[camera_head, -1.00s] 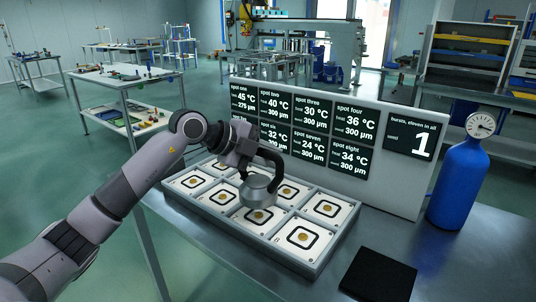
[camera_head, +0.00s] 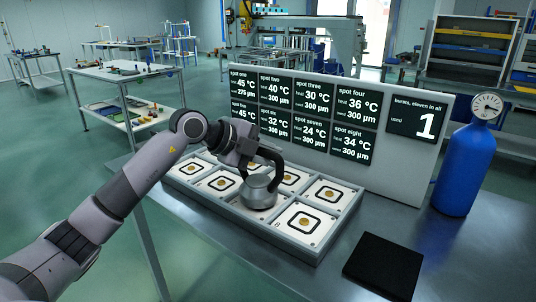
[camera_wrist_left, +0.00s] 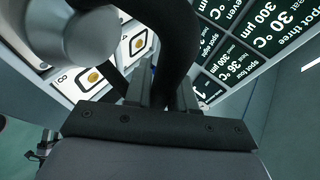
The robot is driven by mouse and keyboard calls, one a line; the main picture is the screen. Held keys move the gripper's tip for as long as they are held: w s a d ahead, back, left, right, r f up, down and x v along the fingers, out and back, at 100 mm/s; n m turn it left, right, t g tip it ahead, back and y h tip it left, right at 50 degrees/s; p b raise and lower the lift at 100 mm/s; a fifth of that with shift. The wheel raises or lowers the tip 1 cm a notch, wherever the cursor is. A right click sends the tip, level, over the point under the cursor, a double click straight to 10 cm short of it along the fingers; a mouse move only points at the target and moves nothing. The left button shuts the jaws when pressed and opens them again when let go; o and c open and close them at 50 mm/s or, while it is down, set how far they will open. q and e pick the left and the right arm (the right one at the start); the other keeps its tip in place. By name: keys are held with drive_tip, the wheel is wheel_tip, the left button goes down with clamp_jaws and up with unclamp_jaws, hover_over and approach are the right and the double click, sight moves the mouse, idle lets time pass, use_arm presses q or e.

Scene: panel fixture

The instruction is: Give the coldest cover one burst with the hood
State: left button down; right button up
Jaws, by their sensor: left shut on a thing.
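The hood (camera_head: 259,192) is a grey metal cup with a black curved handle (camera_head: 277,170). My left gripper (camera_head: 257,153) is shut on that handle. The hood is upright over the third cover of the tray's front row, hiding it; I cannot tell whether it touches. In the left wrist view the hood (camera_wrist_left: 85,38) is at upper left. The covers are white squares with gold centres, such as the front right one (camera_head: 304,222). The panel (camera_head: 415,165) reads 24 °C for spot seven (camera_head: 308,134), its lowest value. My right gripper is not in view.
The tray (camera_head: 285,248) stands on a grey bench before the panel. A counter (camera_head: 416,124) reads 1 used, eleven in all. A blue bottle with a gauge (camera_head: 458,170) stands at right. A black pad (camera_head: 384,265) lies at front right. The bench between pad and bottle is clear.

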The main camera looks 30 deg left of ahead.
use_arm(q)
drive_tip(key=shift+f, duration=0.6)
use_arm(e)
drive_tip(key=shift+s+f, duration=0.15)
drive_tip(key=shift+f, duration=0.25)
use_arm(q)
drive_tip(key=shift+d+f+b, duration=0.1)
drive_tip(key=shift+f+b, duration=0.15)
drive_tip(key=shift+b, duration=0.05)
idle(1.7)
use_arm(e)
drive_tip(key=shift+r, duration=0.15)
use_arm(q)
wheel_tip(320, 180, up, 4)
drive_tip(key=p, duration=0.3)
drive_tip(key=shift+r+p, duration=0.1)
drive_tip(key=shift+p, duration=0.3)
wheel_tip(320, 180, up, 3)
drive_tip(key=p, duration=0.3)
drive_tip(key=shift+r, duration=0.15)
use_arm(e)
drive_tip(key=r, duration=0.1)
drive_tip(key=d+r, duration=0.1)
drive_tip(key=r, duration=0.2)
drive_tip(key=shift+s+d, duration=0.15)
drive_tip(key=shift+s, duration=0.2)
